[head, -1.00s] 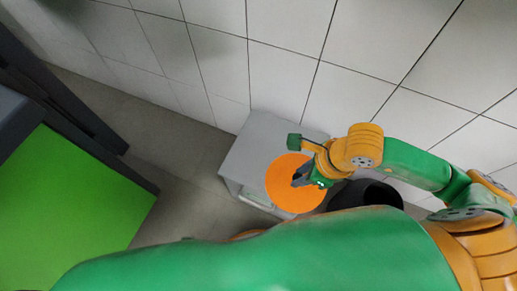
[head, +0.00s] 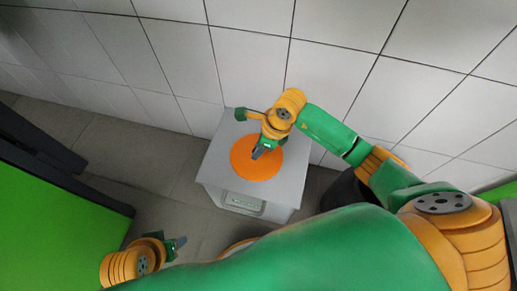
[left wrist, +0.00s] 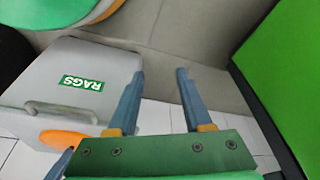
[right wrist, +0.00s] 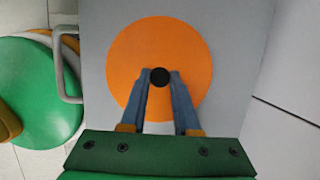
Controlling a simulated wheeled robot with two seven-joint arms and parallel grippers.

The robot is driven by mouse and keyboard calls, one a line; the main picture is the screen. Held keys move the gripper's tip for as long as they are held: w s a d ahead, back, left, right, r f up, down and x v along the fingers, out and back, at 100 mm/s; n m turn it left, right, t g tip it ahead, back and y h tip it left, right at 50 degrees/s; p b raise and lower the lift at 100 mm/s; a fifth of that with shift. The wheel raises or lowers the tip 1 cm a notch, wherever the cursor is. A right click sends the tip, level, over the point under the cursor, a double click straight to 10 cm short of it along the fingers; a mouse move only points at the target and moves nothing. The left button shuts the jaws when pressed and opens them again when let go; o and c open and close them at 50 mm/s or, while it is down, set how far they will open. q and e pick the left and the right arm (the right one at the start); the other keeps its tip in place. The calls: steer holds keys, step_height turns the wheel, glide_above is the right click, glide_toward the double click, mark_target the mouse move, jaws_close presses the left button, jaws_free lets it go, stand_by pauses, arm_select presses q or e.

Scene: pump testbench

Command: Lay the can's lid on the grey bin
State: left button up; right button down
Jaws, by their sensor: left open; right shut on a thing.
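The can's lid is an orange disc (head: 245,165) with a black knob (right wrist: 160,77). My right gripper (head: 260,151) is shut on the knob. In the head and right wrist views the lid appears within the outline of the grey bin's top (head: 215,150); whether it touches the top I cannot tell. The bin has a RAGS label and handle on its front, seen in the left wrist view (left wrist: 45,85). The dark can (head: 343,195) stands right of the bin, partly hidden by my right arm. My left gripper (left wrist: 160,75) is open and empty, left of the bin's front.
A tiled wall (head: 350,50) rises behind the bin and can. A green-topped dark unit (head: 50,225) stands at the left. Grey floor (head: 160,195) is clear between that unit and the bin.

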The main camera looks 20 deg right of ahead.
steer(key=c, duration=0.6)
jaws_free()
steer(key=shift+c, duration=0.2)
arm_select(q)
steer(key=shift+w+r, duration=0.2)
steer(key=shift+w, duration=0.15)
arm_select(e)
steer(key=shift+r, duration=0.15)
arm_select(q)
step_height(320, 180, down, 11)
steer(key=s+p, duration=0.2)
steer(key=p, duration=0.3)
steer(key=shift+s+a+r+g, duration=0.15)
steer(key=shift+s+a+g, duration=0.1)
steer(key=shift+a+g, duration=0.15)
arm_select(e)
steer(key=v, duration=1.2)
arm_select(q)
steer(key=shift+d, duration=0.1)
